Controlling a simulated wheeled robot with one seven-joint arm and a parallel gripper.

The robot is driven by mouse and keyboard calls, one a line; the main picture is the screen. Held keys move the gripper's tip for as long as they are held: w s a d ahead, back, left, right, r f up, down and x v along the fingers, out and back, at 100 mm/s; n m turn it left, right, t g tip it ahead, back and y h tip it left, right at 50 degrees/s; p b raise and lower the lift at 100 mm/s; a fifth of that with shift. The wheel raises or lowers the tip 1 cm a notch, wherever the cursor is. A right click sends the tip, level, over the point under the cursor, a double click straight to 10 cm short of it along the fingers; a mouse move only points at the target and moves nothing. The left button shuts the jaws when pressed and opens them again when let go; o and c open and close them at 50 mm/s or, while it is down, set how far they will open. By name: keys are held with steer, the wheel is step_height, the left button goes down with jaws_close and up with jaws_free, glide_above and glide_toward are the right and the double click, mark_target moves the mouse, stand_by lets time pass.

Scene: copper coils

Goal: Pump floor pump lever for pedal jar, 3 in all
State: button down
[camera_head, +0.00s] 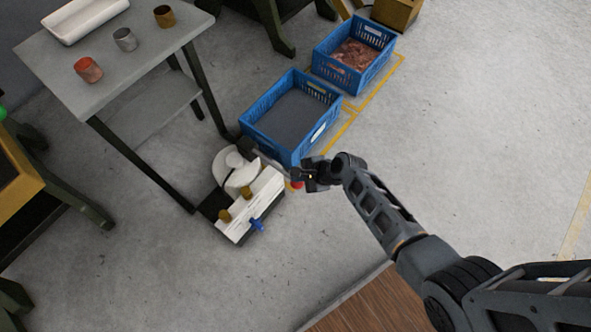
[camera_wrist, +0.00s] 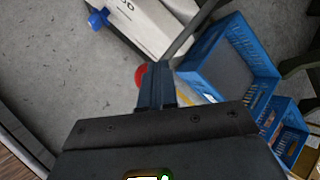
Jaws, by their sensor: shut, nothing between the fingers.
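The floor pump (camera_head: 250,205) stands on the floor beside the work table, a white box with brass fittings, a blue valve (camera_head: 257,225) and a white rounded body (camera_head: 232,168) behind it. Its dark lever (camera_wrist: 192,34) slants from the box towards my gripper. A red knob (camera_head: 297,185) shows just below my gripper (camera_head: 308,176) in the head view. In the wrist view my gripper (camera_wrist: 155,68) is shut and empty, its fingers partly covering the red knob (camera_wrist: 139,75). I cannot tell whether the fingers touch the lever. No pedal jar is clearly identifiable.
A blue crate (camera_head: 323,130) stands close behind the lever, and another blue crate (camera_head: 374,76) with copper scrap lies beyond. The grey table (camera_head: 130,62) holds small metal cups and a white tray. The floor at right is clear.

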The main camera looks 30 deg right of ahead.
steer(key=shift+w+a+r+p, duration=0.1)
steer(key=shift+w+r+p, duration=0.1)
steer(key=shift+r+p, duration=1.05)
steer(key=shift+w+a+r+p, duration=0.1)
steer(key=shift+w+r+p, duration=0.1)
steer(key=shift+r+p, duration=1)
steer(key=shift+r, duration=0.25)
steer(key=r+p, duration=0.4)
steer(key=shift+w+r, duration=0.35)
steer(key=shift+r, duration=0.05)
steer(key=shift+a, duration=0.1)
